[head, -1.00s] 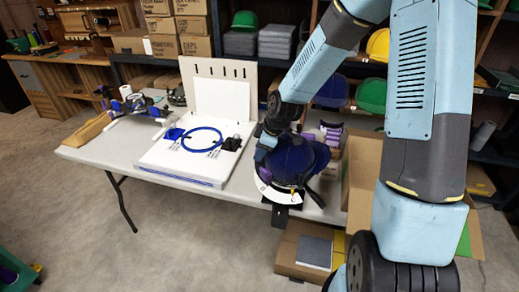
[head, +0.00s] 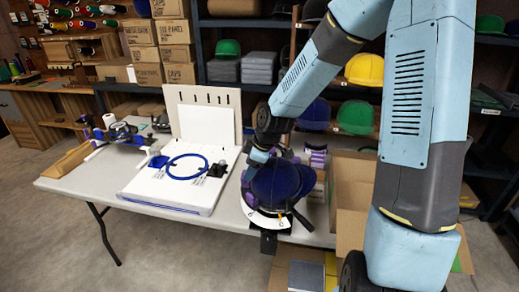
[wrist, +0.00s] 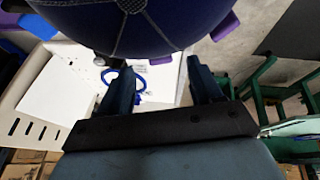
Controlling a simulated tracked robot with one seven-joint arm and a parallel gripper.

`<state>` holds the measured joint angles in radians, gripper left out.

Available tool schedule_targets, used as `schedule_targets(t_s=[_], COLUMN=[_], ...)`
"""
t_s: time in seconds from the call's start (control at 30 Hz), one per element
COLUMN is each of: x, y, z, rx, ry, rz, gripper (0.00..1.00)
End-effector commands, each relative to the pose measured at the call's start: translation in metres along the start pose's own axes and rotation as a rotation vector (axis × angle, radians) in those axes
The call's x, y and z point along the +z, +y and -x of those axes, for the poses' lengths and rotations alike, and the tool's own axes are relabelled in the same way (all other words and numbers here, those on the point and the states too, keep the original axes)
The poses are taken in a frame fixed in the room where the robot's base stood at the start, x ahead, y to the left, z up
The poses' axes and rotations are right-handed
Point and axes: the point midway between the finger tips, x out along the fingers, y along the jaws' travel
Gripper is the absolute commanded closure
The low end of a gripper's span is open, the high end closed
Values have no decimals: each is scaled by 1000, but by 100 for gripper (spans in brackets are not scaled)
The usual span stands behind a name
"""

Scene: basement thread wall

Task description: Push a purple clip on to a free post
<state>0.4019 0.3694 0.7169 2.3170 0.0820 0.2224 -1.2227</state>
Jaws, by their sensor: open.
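A dark blue cap (head: 277,184) sits on a round white-rimmed holder (head: 268,221) at the table's front right. In the wrist view the cap (wrist: 150,22) fills the top middle. Purple clips show at its edge, one at the right (wrist: 226,26) and one at the lower middle (wrist: 160,60). In the head view a bit of purple (head: 246,176) shows at the cap's left side. My gripper (wrist: 158,68) is open, its two fingers apart just beside the cap, with nothing seen between them. Contact with a clip cannot be told. The posts are not distinguishable.
A white board with a blue hoop (head: 186,167) lies left of the cap, before an upright slotted panel (head: 207,122). Purple-and-white spools (head: 316,156) stand behind the cap. An open cardboard box (head: 352,190) is at the right. The table's front edge is close to the holder.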

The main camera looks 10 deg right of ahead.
Motion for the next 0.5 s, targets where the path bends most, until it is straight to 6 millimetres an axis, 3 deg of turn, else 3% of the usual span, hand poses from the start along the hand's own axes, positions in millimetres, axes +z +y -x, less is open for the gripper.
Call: schedule_targets(t_s=[0.5], x=[1], y=[1], z=[49], rx=[2], ry=[-1], rz=[-2], gripper=[35])
